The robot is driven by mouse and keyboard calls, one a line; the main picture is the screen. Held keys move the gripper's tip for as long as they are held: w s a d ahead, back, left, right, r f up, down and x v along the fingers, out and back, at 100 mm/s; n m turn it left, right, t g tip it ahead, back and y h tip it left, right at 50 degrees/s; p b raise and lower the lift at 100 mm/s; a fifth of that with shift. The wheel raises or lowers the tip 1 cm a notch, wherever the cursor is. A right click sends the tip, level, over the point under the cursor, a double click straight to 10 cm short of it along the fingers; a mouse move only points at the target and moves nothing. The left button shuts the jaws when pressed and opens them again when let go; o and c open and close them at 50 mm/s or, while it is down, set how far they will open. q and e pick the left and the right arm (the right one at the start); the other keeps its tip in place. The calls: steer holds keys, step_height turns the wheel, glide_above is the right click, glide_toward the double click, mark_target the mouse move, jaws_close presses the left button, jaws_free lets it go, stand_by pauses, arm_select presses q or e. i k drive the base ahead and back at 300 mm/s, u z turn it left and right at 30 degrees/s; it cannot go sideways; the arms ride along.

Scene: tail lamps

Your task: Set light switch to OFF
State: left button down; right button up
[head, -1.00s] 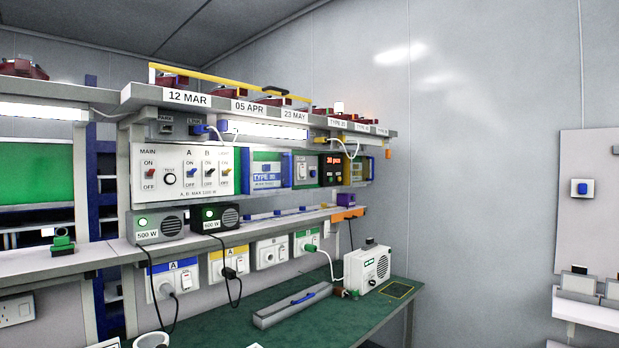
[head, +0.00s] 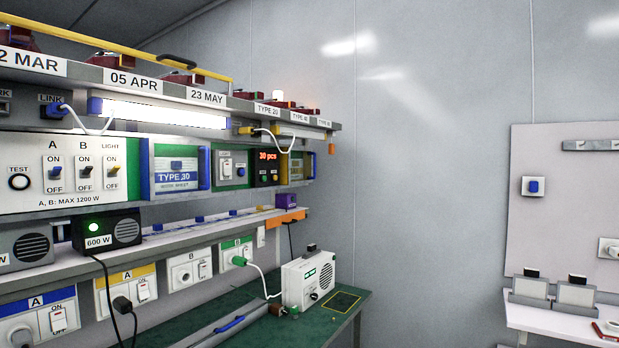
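The light switch (head: 114,170) is a small toggle with a yellow lever, under the word LIGHT on a white panel (head: 25,201) at the left. It has ON printed above and OFF below. I cannot tell for sure which way the lever tips. The lamp tube (head: 160,112) under the shelf above glows white. Switch A (head: 54,173) with a blue lever and switch B (head: 86,172) with a dark lever sit to its left. Neither of my grippers is in view.
A TYPE 30 box (head: 176,171) stands right of the panel. Below are a 600 W unit (head: 108,231), several sockets and the green bench top (head: 352,307) with a white radio-like box (head: 309,279). A wall board (head: 567,215) hangs at the right.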

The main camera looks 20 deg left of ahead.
mark_target(227, 172)
steer(key=z, duration=0.35)
steer(key=i, duration=0.95)
steer(key=u, duration=0.5)
steer(key=i, duration=1.1)
steer(key=u, duration=0.65)
